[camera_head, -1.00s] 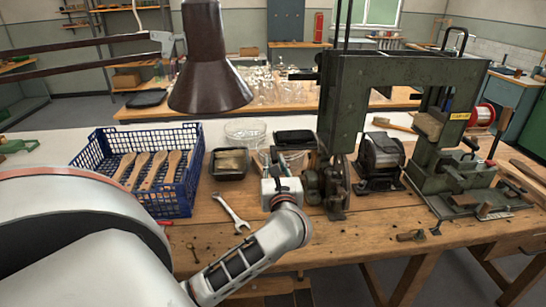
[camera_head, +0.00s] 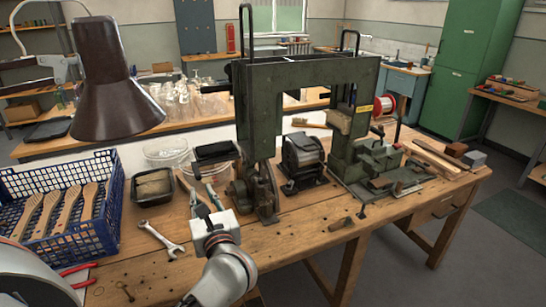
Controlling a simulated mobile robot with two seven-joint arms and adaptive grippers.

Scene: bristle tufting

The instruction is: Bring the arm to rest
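My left arm comes up from the bottom edge, left of centre, as a rounded grey link. My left gripper (camera_head: 212,224) appears at its far end, low over or near the front of the wooden bench, beside the open-end wrench (camera_head: 161,239). Another rounded part of mine fills the lower left corner. My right gripper does not show.
The blue basket (camera_head: 103,238) with wooden brush bodies stands at the left, below the brown lamp (camera_head: 112,90). A dark tray (camera_head: 152,187) lies beside it. The green tufting machine (camera_head: 300,82) stands behind and right. Bare bench top (camera_head: 300,232) lies right of the gripper.

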